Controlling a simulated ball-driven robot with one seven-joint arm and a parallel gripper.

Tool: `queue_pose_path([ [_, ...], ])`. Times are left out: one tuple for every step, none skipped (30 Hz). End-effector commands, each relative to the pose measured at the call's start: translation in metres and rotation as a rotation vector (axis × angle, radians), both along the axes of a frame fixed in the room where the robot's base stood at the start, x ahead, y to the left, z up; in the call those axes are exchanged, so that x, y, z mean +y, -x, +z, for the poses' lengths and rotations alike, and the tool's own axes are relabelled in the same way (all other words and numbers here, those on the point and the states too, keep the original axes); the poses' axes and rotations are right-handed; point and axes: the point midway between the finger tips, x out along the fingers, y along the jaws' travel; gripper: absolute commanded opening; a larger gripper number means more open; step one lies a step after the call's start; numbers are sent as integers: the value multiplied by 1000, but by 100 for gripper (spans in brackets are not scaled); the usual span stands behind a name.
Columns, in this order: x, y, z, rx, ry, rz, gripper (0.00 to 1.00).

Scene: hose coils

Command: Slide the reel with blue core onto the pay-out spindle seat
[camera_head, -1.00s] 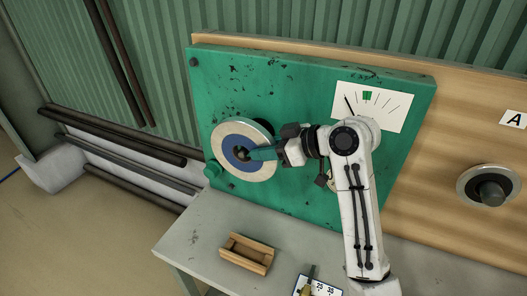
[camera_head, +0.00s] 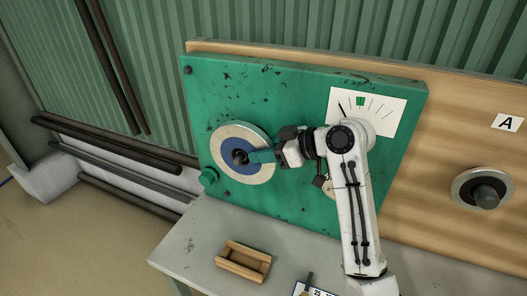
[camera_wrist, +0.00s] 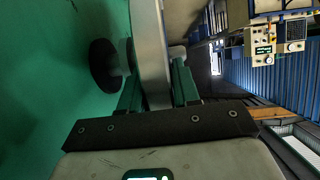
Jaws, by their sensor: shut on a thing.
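The reel with blue core (camera_head: 232,133) stands upright against the front of the green panel (camera_head: 290,90), a pale ring around a blue middle. A dark round post end (camera_head: 240,157) shows at the centre of the core. My gripper (camera_head: 260,156) is shut on the reel, its green fingers reaching in from the right. In the wrist view the reel (camera_wrist: 150,45) is edge-on between the fingers. A black disc (camera_wrist: 104,65) and a grey part lie between it and the panel, with a visible gap. The fit on the seat is partly hidden.
A second round mount (camera_head: 485,190) with a dark post sits on the wooden board at right, below card A (camera_head: 507,123). A small wooden box (camera_head: 243,262) stands on the grey bench (camera_head: 190,250). A dial (camera_head: 365,110) is upper right.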

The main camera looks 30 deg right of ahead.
Motion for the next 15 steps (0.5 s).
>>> queue_pose_path([
  [0,-1,4,-11,-1,-1,0],
  [0,-1,4,-11,-1,-1,0],
  [0,-1,4,-11,-1,-1,0],
  [-1,-1,4,-11,-1,-1,0],
  [-1,-1,4,-11,-1,-1,0],
  [-1,-1,4,-11,-1,-1,0],
  [-2,-2,4,-11,0,-1,0],
  [-2,-2,4,-11,0,-1,0],
  [-2,-2,4,-11,0,-1,0],
  [-3,-3,4,-11,0,-1,0],
  [-3,-3,4,-11,0,-1,0],
  [-4,-4,4,-11,0,-1,0],
  [-4,-4,4,-11,0,-1,0],
  [-5,-4,4,-11,-1,-1,0],
  [-5,-5,4,-10,0,-1,0],
])
